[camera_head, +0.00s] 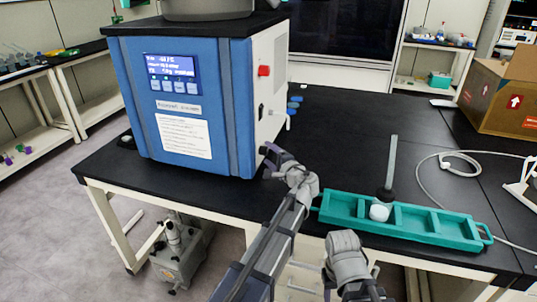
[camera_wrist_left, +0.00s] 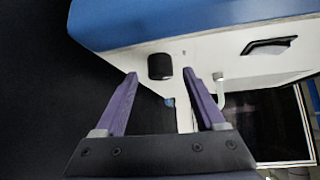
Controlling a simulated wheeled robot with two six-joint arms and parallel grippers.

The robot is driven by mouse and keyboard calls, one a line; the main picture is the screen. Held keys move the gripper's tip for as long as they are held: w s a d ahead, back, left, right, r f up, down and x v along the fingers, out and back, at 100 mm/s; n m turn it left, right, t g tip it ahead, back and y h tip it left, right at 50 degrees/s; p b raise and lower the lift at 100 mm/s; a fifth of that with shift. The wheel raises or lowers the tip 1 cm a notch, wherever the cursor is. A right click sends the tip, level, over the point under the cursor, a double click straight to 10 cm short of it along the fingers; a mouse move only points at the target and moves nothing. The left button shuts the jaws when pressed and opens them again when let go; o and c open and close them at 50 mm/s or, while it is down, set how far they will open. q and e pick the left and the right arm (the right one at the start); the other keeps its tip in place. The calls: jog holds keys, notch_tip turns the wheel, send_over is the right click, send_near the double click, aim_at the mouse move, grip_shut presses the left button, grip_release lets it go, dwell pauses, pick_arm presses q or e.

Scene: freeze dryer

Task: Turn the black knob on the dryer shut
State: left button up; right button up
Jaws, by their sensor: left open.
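The dryer (camera_head: 221,130) is a blue and white box at the table's left side. The black knob (camera_wrist_left: 160,66) shows in the left wrist view as a short black cylinder on the dryer's white side, near its lower edge. In the head view I cannot make the knob out near my gripper. My left gripper (camera_head: 270,157) is at the lower front corner of that side. In the left wrist view the purple fingers of the left gripper (camera_wrist_left: 160,76) are open and apart, with the knob between and just beyond their tips. They do not appear to touch it. My right gripper is not visible; only part of my right arm shows.
A teal tray (camera_head: 450,225) with a white-capped dark stand in it lies right of my left arm. A cardboard box (camera_head: 490,98) and a white cable are farther right.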

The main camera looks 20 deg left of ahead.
pick_arm(q)
jog(key=v, duration=0.6)
jog(key=shift+s+d+p, duration=0.3)
jog(key=shift+s+p, duration=0.05)
